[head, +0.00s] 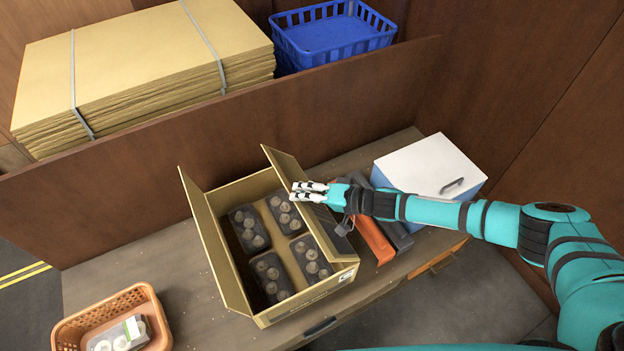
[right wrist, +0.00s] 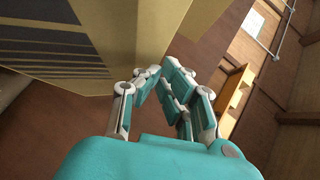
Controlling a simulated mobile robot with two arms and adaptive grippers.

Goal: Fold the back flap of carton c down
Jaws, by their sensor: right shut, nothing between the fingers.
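An open cardboard carton (head: 309,300) stands on the table, with several dark trays of brown mushrooms (head: 249,230) inside. Its left long flap (head: 208,235) and right long flap (head: 285,165) both stand up. I cannot tell how the short flap at its far end lies. My right gripper (head: 300,190) is shut and empty, its fingers reaching in from the right across the right flap. Whether they touch it is unclear. In the right wrist view, the gripper (right wrist: 155,80) is beside a cardboard face with dark printed stripes (right wrist: 120,30). My left gripper is not in view.
A white-lidded cooler box (head: 430,165) and an orange object (head: 375,240) lie right of the carton. An orange basket (head: 150,300) is at front left. A brown partition (head: 130,200) stands behind, with stacked cardboard (head: 140,55) and a blue crate (head: 330,40) beyond.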

